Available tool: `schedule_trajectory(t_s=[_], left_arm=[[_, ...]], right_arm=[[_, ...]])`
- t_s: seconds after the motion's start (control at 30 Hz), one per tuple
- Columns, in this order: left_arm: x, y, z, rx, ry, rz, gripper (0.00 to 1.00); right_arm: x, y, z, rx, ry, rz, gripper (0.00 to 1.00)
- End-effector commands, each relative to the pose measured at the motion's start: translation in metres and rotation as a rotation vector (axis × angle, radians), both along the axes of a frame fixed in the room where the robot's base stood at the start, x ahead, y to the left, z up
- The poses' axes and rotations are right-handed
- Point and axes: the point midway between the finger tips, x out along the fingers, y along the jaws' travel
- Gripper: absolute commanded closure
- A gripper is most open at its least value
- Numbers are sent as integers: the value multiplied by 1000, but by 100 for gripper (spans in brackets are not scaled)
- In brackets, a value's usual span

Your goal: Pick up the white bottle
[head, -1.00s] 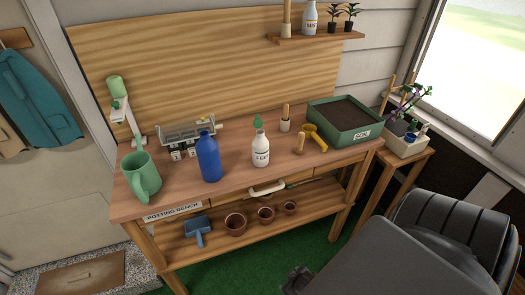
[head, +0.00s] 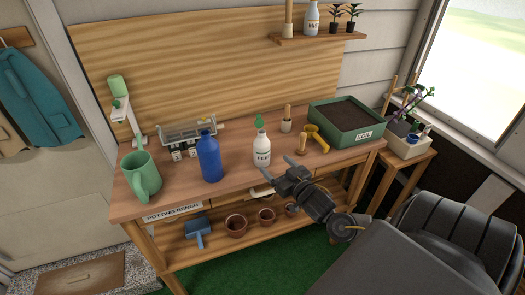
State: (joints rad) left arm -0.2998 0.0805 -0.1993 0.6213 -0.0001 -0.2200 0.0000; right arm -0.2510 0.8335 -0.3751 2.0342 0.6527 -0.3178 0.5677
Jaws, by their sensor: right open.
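A white bottle (head: 262,151) with dark lettering stands upright near the front edge of the potting bench, right of the blue bottle. A green shape shows just above its top. My right gripper (head: 281,170) is at the bench's front edge, just right of and below the white bottle in the picture. Its fingers are apart and empty, pointing up and left. I cannot tell whether a finger touches the bottle. A second white bottle (head: 312,19) stands on the wall shelf. My left gripper is not in view.
The blue bottle (head: 209,158) and a green mug (head: 141,177) stand left on the bench (head: 230,187). A yellow tool (head: 317,138), small wooden-handled tools and a green soil tray (head: 370,134) are right and behind. Several clay pots stand on the lower shelf.

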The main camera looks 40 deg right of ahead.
Motion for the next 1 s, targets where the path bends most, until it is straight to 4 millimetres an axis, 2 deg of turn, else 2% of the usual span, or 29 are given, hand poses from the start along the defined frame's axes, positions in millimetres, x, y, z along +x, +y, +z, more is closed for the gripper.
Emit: schedule_trajectory(t_s=[0.07,0.23,0.5,0.83,1.0], left_arm=[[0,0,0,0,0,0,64],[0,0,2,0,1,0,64],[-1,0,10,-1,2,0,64],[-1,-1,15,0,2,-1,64],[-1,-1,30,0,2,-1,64]], right_arm=[[3,-4,7,-6,-28,8,23],[9,-5,10,-6,-35,8,23],[49,-9,11,-5,-36,6,23],[64,-10,11,-6,-33,8,23],[88,-12,19,-7,-35,5,23]])
